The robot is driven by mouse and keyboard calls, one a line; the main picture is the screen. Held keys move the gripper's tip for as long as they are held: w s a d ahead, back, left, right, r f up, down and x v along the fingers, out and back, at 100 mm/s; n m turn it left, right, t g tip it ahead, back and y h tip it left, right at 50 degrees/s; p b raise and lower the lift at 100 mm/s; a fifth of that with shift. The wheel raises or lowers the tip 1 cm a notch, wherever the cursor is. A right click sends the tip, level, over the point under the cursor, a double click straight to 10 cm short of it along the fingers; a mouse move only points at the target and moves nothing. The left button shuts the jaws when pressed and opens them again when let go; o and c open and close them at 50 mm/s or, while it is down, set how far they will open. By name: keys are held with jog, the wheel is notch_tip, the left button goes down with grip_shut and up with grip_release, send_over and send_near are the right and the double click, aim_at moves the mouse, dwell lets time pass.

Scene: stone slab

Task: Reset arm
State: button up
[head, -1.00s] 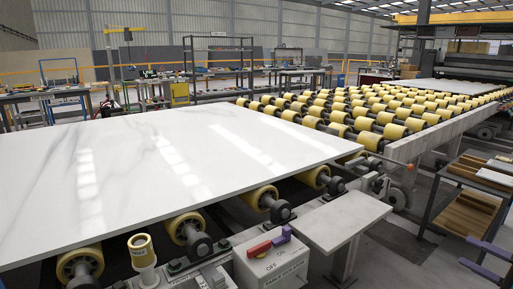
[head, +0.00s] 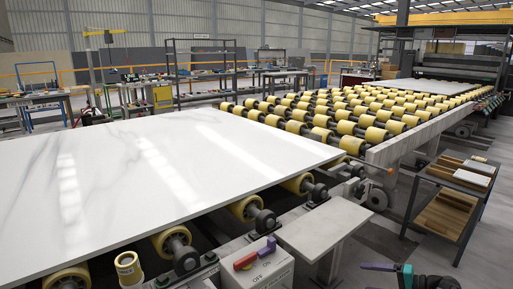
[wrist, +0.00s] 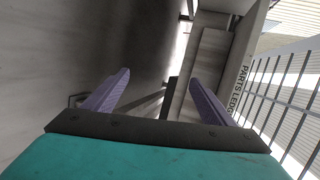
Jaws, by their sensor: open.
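My gripper (head: 380,267) shows at the bottom right of the head view, with a purple finger and a teal body part. It is in front of the grey ledge and apart from it. In the wrist view my gripper (wrist: 158,88) has its two purple fingers spread wide, with nothing between them. The teal housing fills the bottom of that view. A switch box (head: 262,275) marked OFF and ON, with a red and purple handle (head: 255,254), stands left of my gripper.
A white stone slab (head: 150,185) lies on yellow rollers. A grey ledge (head: 325,226) juts out beside the switch box. A trolley (head: 447,211) with wooden trays is on the right. Floor shows between ledge and trolley.

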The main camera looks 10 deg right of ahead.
jog(key=s+a+f+n+g+p, duration=0.1)
jog(key=s+a+f+g+p, duration=0.3)
jog(key=a, duration=0.6)
jog(key=s+a+f+n+g+h, duration=0.1)
jog(key=a+f+g, duration=0.1)
jog(key=a+f, duration=0.5)
jog(key=s+a+f+n+g+p, duration=0.1)
jog(key=s+a+f+g+p, duration=0.15)
jog(key=a, duration=0.95)
jog(key=s+a+f+n+g+h+p, duration=0.1)
jog(key=s+a+n+g+h+p, duration=0.2)
jog(key=s, duration=0.8)
jog(key=s+a+f+n+g+h+p, duration=0.2)
jog(key=s+a, duration=0.5)
jog(key=s, duration=0.4)
jog(key=shift+s+a+f+n+g+h+p, duration=0.25)
jog(key=shift+n+g+h+p, duration=0.55)
jog(key=shift+h+p, duration=0.95)
jog(key=shift+c, duration=0.5)
